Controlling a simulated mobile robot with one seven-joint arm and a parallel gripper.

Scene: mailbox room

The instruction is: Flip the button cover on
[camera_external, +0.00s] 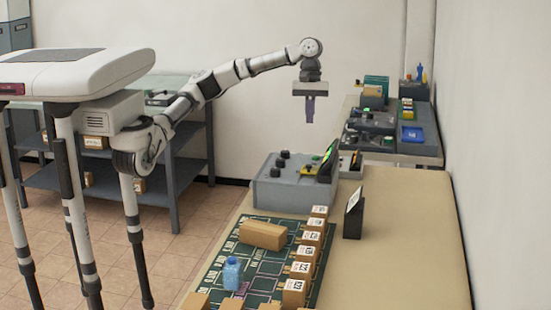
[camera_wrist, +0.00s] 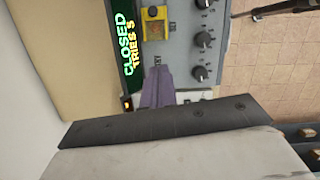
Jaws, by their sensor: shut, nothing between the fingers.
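A grey control box (camera_external: 285,190) stands on the beige table, with dark knobs on top and a tilted display at its right end.
A green board (camera_external: 262,255) with several cartons and a blue bottle (camera_external: 232,273) lies in front of the box. A small dark stand (camera_external: 353,213) is at right. More devices (camera_external: 390,130) stand behind. The table's right side (camera_external: 410,220) is clear.

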